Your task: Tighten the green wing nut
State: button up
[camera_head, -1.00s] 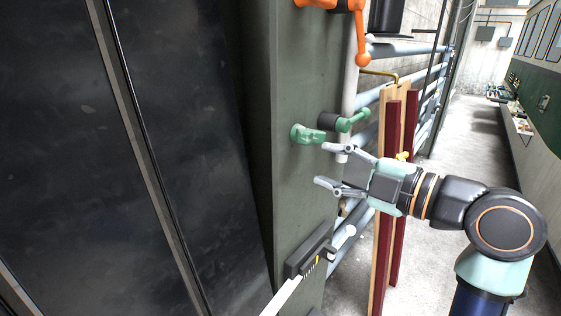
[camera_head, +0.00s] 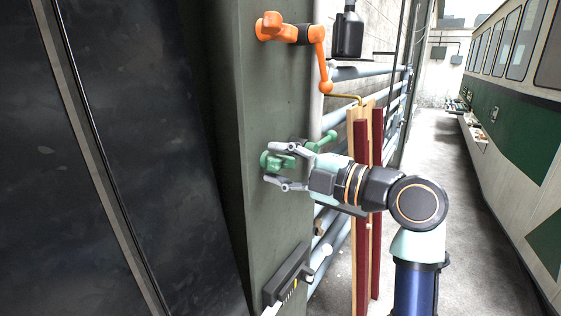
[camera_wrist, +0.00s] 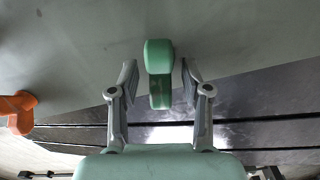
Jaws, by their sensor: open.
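The green wing nut (camera_head: 280,160) sits on the face of the grey-green pillar (camera_head: 282,215). In the wrist view the green wing nut (camera_wrist: 159,70) stands upright between my two fingers, with a gap on each side. My gripper (camera_head: 278,167) is open, with one finger above and one below the wing nut in the head view, partly covering it. In the wrist view my gripper (camera_wrist: 158,82) has its fingertips on either side of the nut, not visibly touching it.
An orange wing nut (camera_head: 270,27) and an orange lever (camera_head: 323,70) are above. A green lever (camera_head: 327,138) is just behind my gripper. A black device (camera_head: 287,276) with a white handle is below. Red and wooden posts (camera_head: 361,210) stand close behind my arm; the aisle at right is clear.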

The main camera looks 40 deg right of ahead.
jog(key=shift+c, duration=0.3)
grip_shut()
jog(key=shift+m, duration=0.3)
jog(key=m, duration=0.3)
jog(key=shift+r, duration=0.1)
jog(key=m+p, duration=0.1)
jog(key=m, duration=0.3)
jog(key=m+p, duration=0.1)
jog(key=m, duration=0.2)
jog(key=shift+d+r+m+p, duration=0.1)
jog(key=shift+r+m+p, duration=0.05)
jog(key=shift+m+p, duration=0.85)
jog(key=shift+m, duration=1.2)
jog(key=shift+d, duration=0.1)
